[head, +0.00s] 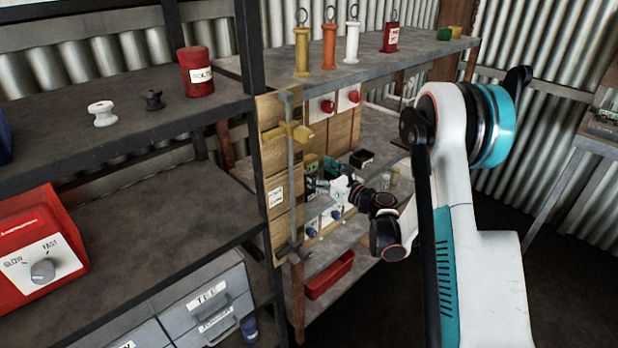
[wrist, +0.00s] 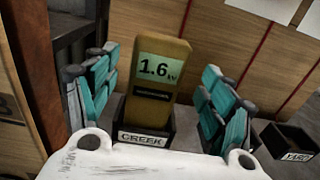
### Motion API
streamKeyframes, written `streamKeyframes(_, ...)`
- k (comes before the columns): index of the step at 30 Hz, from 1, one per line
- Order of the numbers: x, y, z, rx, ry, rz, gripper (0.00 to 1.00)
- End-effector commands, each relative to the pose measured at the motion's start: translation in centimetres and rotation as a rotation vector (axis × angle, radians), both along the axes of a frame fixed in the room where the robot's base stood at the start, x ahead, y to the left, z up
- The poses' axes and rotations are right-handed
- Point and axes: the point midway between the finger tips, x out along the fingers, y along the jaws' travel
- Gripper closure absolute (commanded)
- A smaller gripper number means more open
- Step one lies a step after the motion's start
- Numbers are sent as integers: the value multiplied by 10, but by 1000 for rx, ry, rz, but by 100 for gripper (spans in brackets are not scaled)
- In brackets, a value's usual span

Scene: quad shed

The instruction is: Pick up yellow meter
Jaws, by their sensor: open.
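The yellow meter (wrist: 158,71) stands upright in a small dark holder labelled CREEK (wrist: 146,136) in the wrist view. Its greenish screen reads 1.6 kV. My gripper (wrist: 157,90) is open, with one teal-padded finger on each side of the meter and gaps between the fingers and it. In the head view my gripper (head: 318,172) is at the shelf beside the wooden panel, and the meter (head: 311,163) shows only as a small yellow patch there, partly hidden.
A second dark holder labelled YARD (wrist: 291,146) stands empty to the right. A wooden panel (wrist: 225,45) rises close behind the meter. In the head view, a yellow-handled rod (head: 291,190) and a dark shelf post stand left of my gripper.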

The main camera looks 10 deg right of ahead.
Motion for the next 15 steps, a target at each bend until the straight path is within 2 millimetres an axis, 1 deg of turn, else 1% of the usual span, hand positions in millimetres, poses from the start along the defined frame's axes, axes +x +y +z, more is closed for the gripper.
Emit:
streamKeyframes(1,6,7,-3,0,0,4,25)
streamKeyframes(6,26,18,-1,0,0,3,25)
streamKeyframes(10,32,21,1,0,0,0,25)
streamKeyframes(15,32,21,2,0,0,0,25)
